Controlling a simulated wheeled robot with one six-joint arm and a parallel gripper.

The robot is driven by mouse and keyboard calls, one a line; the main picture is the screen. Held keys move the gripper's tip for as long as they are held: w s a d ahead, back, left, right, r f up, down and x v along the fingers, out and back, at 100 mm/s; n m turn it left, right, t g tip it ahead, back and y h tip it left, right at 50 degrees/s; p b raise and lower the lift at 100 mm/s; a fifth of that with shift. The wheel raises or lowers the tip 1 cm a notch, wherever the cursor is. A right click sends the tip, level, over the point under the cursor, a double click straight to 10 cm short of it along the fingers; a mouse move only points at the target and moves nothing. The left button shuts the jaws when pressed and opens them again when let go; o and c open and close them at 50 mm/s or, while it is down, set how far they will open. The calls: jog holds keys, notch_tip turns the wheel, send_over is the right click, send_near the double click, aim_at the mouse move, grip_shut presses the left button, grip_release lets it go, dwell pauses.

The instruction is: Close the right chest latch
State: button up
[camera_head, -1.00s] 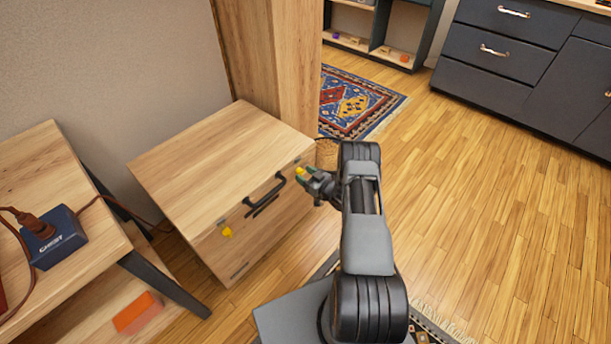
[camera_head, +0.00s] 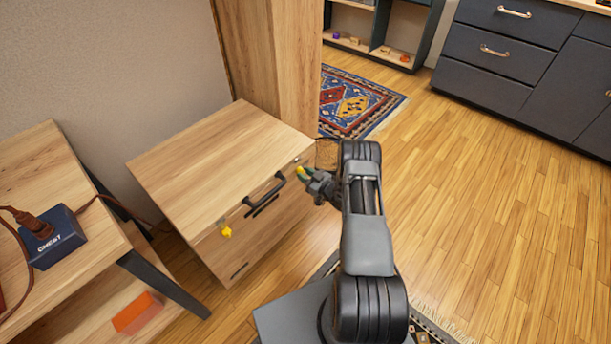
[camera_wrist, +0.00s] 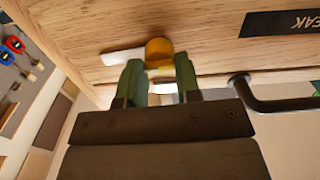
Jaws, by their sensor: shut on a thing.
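The chest (camera_head: 215,165) is a pale wooden box with a black handle (camera_head: 265,194) on its front. The right latch (camera_head: 300,170) has a yellow tab near the chest's right front corner. My gripper (camera_head: 305,176) is at this latch, with its green fingers around the tab. In the wrist view the yellow tab (camera_wrist: 158,48) shows between the fingertips (camera_wrist: 159,75), with pale metal parts beside it. The fingers hide part of the latch, and I cannot tell whether it is fastened. The left latch (camera_head: 227,231), also yellow, hangs on the front.
A tall wooden cabinet (camera_head: 275,60) is behind the chest. The floor to the right is clear.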

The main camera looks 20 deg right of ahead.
jog(key=shift+s+a+f+n+b, duration=0.1)
jog(key=shift+n+b, duration=3.4)
jog(key=shift+n, duration=0.8)
jog(key=shift+a+f+n+b, duration=0.1)
jog(key=shift+n+b, duration=3.4)
jog(key=shift+n, duration=0.8)
jog(key=o, duration=0.9)
jog(key=p+v, duration=0.3)
jog(key=v, duration=1)
jog(key=shift+s+d, duration=0.25)
jog(key=shift+s, duration=0.1)
